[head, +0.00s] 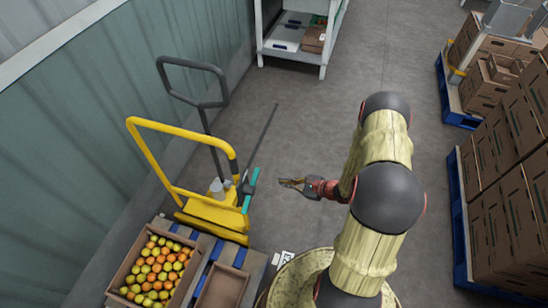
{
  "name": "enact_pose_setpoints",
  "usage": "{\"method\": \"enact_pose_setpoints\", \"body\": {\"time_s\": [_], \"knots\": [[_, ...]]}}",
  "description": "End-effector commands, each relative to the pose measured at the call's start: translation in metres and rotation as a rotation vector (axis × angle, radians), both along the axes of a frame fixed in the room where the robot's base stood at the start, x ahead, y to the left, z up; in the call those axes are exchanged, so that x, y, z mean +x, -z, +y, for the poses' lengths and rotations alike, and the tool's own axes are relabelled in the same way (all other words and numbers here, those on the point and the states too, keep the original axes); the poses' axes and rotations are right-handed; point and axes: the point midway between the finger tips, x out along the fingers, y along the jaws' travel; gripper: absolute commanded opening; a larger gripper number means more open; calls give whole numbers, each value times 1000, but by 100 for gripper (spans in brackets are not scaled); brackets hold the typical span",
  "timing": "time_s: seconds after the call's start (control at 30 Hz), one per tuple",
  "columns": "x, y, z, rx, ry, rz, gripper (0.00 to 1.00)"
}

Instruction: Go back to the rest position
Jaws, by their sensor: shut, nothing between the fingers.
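My gripper (292,184) is in the middle of the head view, at the end of my arm. Its fingers are shut with nothing between them and point left. It hangs over bare grey floor, apart from the yellow cart on its left.
A yellow cart (183,126) with a dark handle stands left, by the green wall. Stacked cartons (495,180) on blue pallets stand right. A white shelf (292,56) stands behind. The middle floor is clear.

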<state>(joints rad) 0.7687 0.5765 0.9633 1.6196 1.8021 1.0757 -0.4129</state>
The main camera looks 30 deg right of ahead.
Motion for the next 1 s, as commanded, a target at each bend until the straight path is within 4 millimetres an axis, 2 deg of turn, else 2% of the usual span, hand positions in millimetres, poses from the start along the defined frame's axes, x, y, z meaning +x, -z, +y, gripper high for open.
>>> {"method": "enact_pose_setpoints", "body": {"time_s": [0.3,0.37,0.47,0.57,0.7,1.0], "knots": [[-3,2,3,25,3,26,0],[-14,4,15,43,-39,51,0],[-46,4,48,84,-150,108,0],[-74,-20,67,77,-305,139,0],[-101,-72,84,-15,-559,151,0],[-147,-172,91,-338,-1021,143,0]]}}
